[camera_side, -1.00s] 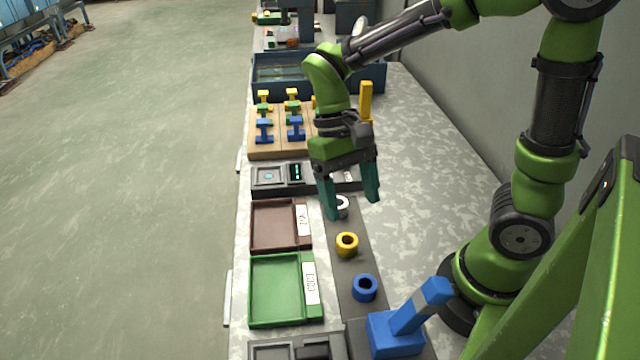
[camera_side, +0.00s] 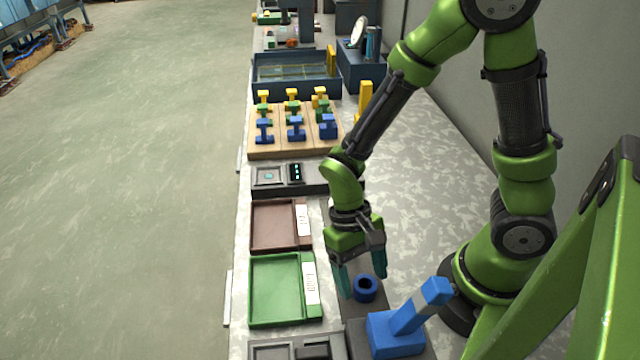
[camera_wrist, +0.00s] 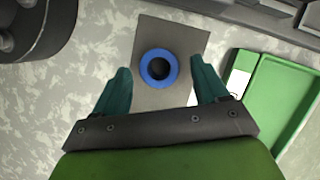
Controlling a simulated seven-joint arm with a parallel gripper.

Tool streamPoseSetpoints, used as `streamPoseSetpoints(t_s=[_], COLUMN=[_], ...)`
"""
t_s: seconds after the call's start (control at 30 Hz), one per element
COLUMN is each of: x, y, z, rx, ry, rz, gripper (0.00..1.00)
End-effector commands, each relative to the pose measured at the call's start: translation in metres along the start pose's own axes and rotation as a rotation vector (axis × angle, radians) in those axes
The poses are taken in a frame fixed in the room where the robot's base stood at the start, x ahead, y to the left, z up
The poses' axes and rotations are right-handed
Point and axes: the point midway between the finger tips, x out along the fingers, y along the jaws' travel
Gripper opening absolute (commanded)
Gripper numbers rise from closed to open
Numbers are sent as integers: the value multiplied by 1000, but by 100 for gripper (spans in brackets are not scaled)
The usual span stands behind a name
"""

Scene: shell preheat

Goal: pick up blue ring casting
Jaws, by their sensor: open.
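The blue ring casting (camera_side: 365,289) is a short blue ring with a dark hole, lying on a dark grey strip (camera_side: 352,313). In the wrist view the ring (camera_wrist: 158,68) sits on the grey strip, a little beyond the fingertips and between their lines. My gripper (camera_side: 361,284) is open and empty, with teal fingers pointing down. In the side view its fingers are around or just above the ring; the exact height is hard to tell. It also shows in the wrist view (camera_wrist: 160,80). The arm hides the yellow and white rings.
A blue block with a slanted handle (camera_side: 398,335) stands close by on the near side. A green tray (camera_side: 252,290) and a brown tray (camera_side: 254,226) lie to the left. Beyond are a scale (camera_side: 270,176) and wooden racks of coloured parts (camera_side: 262,153).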

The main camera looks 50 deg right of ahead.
Motion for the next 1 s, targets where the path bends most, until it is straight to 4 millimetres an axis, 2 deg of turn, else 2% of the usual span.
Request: streamPoseSetpoints(t_s=[0.1,0.33,0.73,1.0], x=[8,9,9,6], y=[0,0,0,0], z=[0,0,0,0], rx=[0,0,0,-1], ry=[0,1,1,3], rz=[1,-1,-1,-2], gripper=[73,71,11,11])
